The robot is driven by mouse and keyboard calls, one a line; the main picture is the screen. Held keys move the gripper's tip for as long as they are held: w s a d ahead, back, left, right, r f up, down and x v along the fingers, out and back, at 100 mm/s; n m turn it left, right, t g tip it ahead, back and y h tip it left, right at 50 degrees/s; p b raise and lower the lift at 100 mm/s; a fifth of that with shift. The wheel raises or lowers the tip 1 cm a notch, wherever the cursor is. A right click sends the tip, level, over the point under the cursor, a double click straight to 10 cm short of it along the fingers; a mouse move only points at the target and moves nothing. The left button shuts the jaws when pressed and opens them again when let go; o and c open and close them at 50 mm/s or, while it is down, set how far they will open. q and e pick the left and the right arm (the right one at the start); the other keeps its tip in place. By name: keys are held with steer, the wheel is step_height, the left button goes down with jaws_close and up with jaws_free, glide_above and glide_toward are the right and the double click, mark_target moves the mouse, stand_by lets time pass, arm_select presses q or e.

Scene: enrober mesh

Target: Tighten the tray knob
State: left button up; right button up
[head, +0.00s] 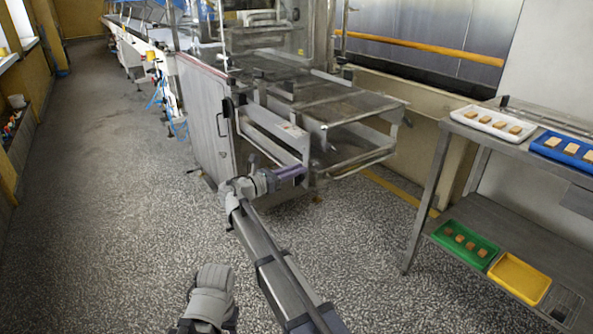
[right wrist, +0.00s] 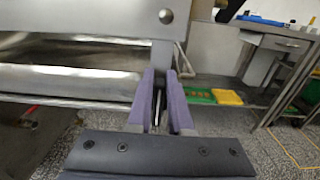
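My right gripper (head: 303,171) is at the near lower corner of the enrober's metal frame (head: 272,133), its purple fingers against or just in front of the frame's end. In the right wrist view, the two purple fingers (right wrist: 163,90) stand a small gap apart, on either side of the frame's upright end (right wrist: 162,52). A dark, partly shiny piece shows between them; I cannot tell whether it is the tray knob or whether the fingers press on it. No knob is clearly visible in the head view. A wire-edged tray (head: 345,163) juts out from the machine to the right. My left gripper is out of view.
A steel table (head: 440,170) stands at the right. It bears a white tray (head: 470,115) and a blue tray (head: 583,160) on top, and a green tray (head: 441,237) and a yellow tray (head: 520,278) on the lower shelf. The speckled floor at left is clear.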

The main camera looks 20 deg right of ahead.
jaws_close()
stand_by(0.3)
steer(key=m, duration=0.3)
steer(key=s+m, duration=0.1)
steer(key=m, duration=0.2)
steer(key=s+f+m+b, duration=0.1)
steer(key=m, duration=0.2)
steer(key=shift+s+d, duration=0.1)
steer(key=shift+d, duration=0.25)
steer(key=m, duration=0.3)
steer(key=f+m+b, duration=0.1)
steer(key=shift+s+d+m, duration=0.1)
steer(key=shift+s+m, duration=0.2)
steer(key=shift+m, duration=0.1)
steer(key=shift+f+m+b, duration=0.25)
steer(key=shift+m, duration=0.8)
steer(key=shift+f+m+b, duration=0.2)
steer(key=shift+f+m, duration=0.05)
steer(key=shift+m, duration=0.8)
